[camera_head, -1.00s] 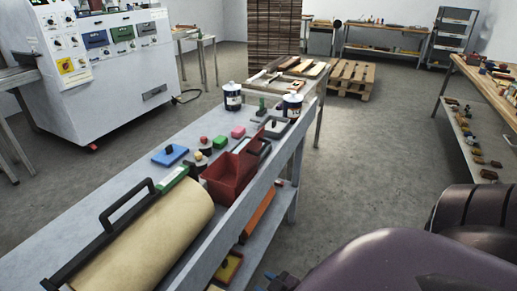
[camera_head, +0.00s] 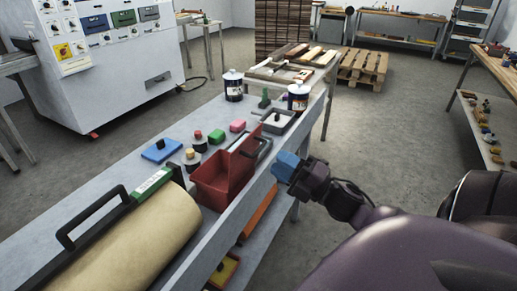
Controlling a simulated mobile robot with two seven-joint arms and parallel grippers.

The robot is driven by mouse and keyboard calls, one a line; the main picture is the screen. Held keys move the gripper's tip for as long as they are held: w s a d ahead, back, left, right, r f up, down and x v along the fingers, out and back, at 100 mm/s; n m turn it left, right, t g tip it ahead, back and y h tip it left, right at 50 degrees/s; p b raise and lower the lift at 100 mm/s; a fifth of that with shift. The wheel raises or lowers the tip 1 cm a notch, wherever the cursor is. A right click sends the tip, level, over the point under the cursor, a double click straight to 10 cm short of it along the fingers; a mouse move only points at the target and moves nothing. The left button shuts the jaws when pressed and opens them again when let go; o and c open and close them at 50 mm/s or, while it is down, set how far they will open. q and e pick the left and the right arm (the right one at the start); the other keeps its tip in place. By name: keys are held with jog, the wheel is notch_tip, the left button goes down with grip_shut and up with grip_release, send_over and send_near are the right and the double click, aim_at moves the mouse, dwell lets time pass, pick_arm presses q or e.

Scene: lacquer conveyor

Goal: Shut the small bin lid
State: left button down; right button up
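The small red bin (camera_head: 212,188) stands on the grey bench top near its right edge. Its red lid (camera_head: 246,146) is raised, tilted up at the bin's far right side, so the bin is open. My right gripper (camera_head: 283,166), dark with blue at its tip, is just right of the bin and lid, near the bench's edge. It looks apart from the lid. Its blue tip shows as one block, so I cannot tell whether the fingers are open or shut. My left gripper is not in view.
A beige roll with a black handled bar (camera_head: 110,215) lies left of the bin. Open floor lies right of the bench.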

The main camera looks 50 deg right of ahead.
aim_at(259, 148)
jog(key=x, duration=0.6)
jog(key=shift+w+r, duration=0.15)
jog(key=shift+w, duration=0.2)
grip_shut()
